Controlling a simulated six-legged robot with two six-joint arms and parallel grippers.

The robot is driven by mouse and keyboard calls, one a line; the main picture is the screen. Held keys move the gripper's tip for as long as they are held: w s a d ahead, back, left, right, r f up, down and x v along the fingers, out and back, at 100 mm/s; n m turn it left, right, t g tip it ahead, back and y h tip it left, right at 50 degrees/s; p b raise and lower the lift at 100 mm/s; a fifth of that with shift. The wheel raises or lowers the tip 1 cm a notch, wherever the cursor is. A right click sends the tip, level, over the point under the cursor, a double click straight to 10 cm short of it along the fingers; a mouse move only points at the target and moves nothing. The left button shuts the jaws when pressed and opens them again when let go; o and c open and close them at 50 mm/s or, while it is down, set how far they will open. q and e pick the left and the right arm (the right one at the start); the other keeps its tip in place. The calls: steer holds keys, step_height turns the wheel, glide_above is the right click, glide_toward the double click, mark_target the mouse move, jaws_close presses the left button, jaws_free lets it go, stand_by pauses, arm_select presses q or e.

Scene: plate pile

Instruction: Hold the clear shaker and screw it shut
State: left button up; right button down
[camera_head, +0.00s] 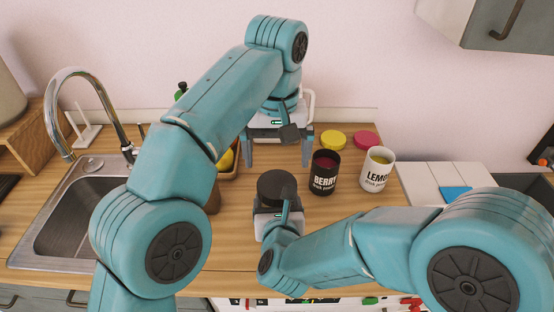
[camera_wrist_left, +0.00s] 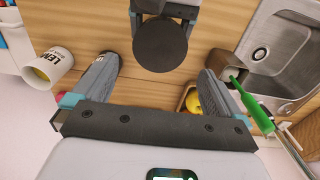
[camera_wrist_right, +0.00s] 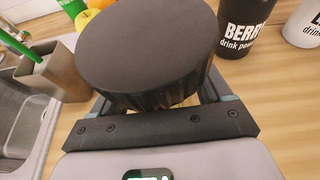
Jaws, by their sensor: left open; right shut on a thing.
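The shaker stands upright with its round black lid (camera_head: 277,186) on top, near the counter's front middle. The lid is large in the right wrist view (camera_wrist_right: 145,50) and also shows in the left wrist view (camera_wrist_left: 160,44). It hides almost all of the clear body, and I cannot tell how tightly it sits. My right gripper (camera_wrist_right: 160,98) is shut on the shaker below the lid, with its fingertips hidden. My left gripper (camera_head: 278,158) is open and empty behind the shaker. Its spread fingers (camera_wrist_left: 157,70) point towards the lid but do not touch it.
A black BERRY tub (camera_head: 324,172) and a white LEMON tub (camera_head: 376,170) stand close right of the shaker. A yellow lid (camera_head: 333,140) and a pink lid (camera_head: 366,140) lie behind them. The sink (camera_head: 75,220) is at left, with a brown holder (camera_wrist_right: 52,72) nearby.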

mark_target(277, 183)
arm_select(q)
steer(key=shift+f, duration=3.9)
steer(key=c, duration=0.9)
steer(key=shift+m, duration=0.9)
steer(key=shift+c, duration=0.2)
steer(key=o, duration=0.9)
steer(key=shift+o, duration=0.2)
steer(key=shift+r, duration=3.8)
arm_select(e)
jaws_free()
